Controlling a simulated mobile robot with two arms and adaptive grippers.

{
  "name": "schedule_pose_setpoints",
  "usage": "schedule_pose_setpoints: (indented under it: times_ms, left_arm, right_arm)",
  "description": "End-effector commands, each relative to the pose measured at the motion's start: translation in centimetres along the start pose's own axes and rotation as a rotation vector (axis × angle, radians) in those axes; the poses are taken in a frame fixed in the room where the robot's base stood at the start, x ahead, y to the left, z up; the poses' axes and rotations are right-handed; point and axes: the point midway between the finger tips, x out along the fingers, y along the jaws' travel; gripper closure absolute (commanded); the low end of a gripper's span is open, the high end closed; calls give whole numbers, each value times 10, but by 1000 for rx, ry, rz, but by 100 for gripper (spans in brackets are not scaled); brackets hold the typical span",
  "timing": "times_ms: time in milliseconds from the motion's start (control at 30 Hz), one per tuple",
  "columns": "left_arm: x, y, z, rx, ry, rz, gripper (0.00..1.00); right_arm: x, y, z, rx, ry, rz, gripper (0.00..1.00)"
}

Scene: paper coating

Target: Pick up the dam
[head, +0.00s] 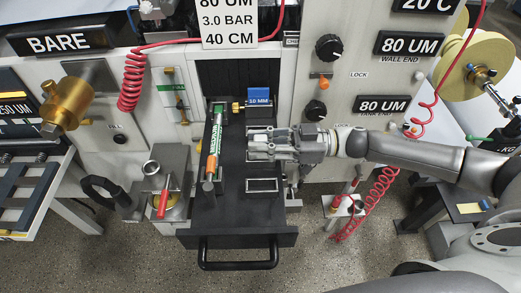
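No part in the head view carries the name dam, so I cannot tell for certain which one it is. A blue block marked 10 MM (258,102) stands at the back of the black drawer-like tray (222,216), beside a small brass knob (237,106). A small pale-outlined rectangle (264,185) lies on the tray's right side. My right gripper (249,144) comes in from the right over the tray, between block and rectangle. Its fingers point left and look apart, with nothing visible held. My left gripper is not in view.
A green, white and orange tube (215,145) lies along the tray's left side. A black handle (238,264) spans the tray front. Red coiled hoses (132,82) hang from the machine. A brass cylinder (66,104) and a red-handled clamp (164,196) stand left.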

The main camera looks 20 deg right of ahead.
Motion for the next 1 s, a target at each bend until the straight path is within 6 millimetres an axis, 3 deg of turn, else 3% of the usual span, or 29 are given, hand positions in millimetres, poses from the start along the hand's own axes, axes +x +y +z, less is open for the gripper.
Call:
schedule_pose_setpoints:
  times_ms: [100, 567, 733, 1000]
  left_arm:
    - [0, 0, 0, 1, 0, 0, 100]
    - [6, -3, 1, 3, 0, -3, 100]
    - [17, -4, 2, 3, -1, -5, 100]
    - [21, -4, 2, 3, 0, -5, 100]
  right_arm:
    - [0, 0, 0, 0, 0, 0, 100]
    - [0, 0, -9, -3, 1, 0, 100]
    - [0, 0, -32, -6, 1, -1, 100]
    - [18, -36, -78, -6, 2, -5, 100]
